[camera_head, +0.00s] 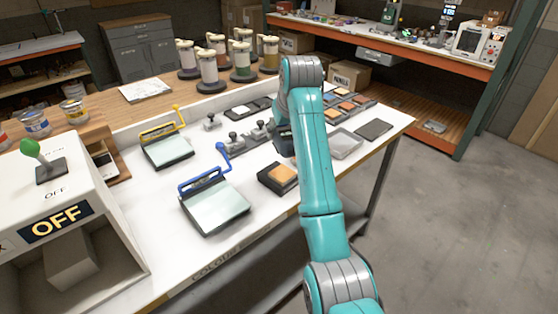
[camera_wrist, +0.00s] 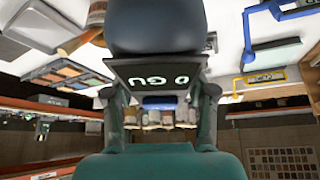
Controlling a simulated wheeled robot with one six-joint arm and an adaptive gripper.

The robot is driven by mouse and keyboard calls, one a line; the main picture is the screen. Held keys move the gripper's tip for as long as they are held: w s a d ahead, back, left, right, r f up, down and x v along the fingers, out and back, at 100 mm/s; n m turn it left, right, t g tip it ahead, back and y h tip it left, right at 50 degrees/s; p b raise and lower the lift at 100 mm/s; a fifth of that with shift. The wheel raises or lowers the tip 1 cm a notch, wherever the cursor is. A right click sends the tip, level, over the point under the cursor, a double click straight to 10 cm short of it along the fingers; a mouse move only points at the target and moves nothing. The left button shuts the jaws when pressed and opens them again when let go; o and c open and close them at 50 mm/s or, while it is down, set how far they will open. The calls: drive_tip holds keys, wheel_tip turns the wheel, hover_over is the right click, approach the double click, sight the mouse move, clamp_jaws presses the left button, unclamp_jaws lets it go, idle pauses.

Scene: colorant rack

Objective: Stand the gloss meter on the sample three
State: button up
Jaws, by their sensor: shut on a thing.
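In the wrist view, which is upside down, my gripper (camera_wrist: 158,98) is shut on the gloss meter (camera_wrist: 155,45), a dark rounded body with a display reading "0 GU". In the head view my arm hides most of the gripper, and a dark part of the meter (camera_head: 284,142) shows at its left edge. I cannot tell whether the meter touches the bench. A tray of colour samples (camera_head: 375,99) lies behind and right of my arm. An orange sample in a black holder (camera_head: 280,179) lies in front. No sample number is legible, so I cannot tell which is sample three.
Glass plates with a blue handle (camera_head: 214,208) and a yellow handle (camera_head: 168,151) lie on the white bench. Small grey knobbed blocks (camera_head: 235,141) stand left of my arm. A clear tray (camera_head: 346,143) and dark pad (camera_head: 374,130) lie right. An "OFF" booth (camera_head: 62,222) fills the lower left.

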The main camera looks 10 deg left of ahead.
sight(283, 137)
wheel_tip(283, 137, down, 9)
drive_tip(key=shift+f, duration=0.15)
idle(0.4)
drive_tip(key=shift+f, duration=0.15)
drive_tip(key=o, duration=1.5)
drive_tip(key=shift+o, duration=0.2)
drive_tip(key=v, duration=1.2)
drive_tip(key=shift+s, duration=0.1)
